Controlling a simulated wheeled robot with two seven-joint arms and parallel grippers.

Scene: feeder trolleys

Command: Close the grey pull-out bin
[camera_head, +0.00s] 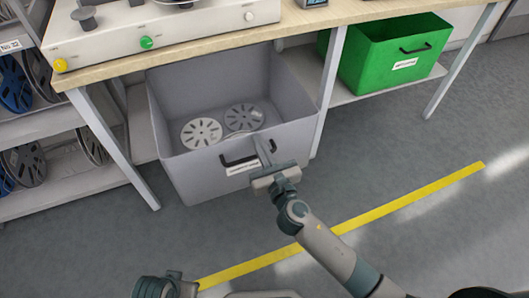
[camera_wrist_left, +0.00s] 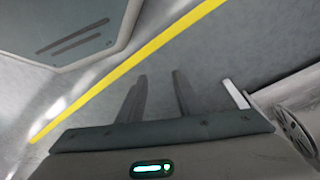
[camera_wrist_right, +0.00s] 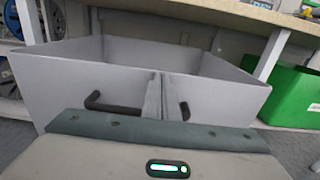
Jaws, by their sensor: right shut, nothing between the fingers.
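The grey pull-out bin (camera_head: 183,171) stands pulled out from under the wooden-topped workbench, with reels lying inside. Its front wall has a dark handle (camera_head: 239,160) and a white label (camera_head: 243,168). In the right wrist view the bin (camera_wrist_right: 80,85) fills the middle, and the handle (camera_wrist_right: 108,105) shows on both sides of my fingers. My right gripper (camera_head: 260,143) is shut and empty at the bin's front, its fingers crossing in front of the handle; I cannot tell whether they touch. My left gripper (camera_wrist_left: 160,76) is open and empty above the floor, away from the bin.
A green bin (camera_head: 375,65) sits on the shelf to the right, beyond a bench leg (camera_head: 328,90). A rack with reels (camera_head: 25,162) stands at the left. A control box (camera_head: 160,30) sits on the workbench (camera_head: 215,42). The floor around the yellow line (camera_head: 400,207) is clear.

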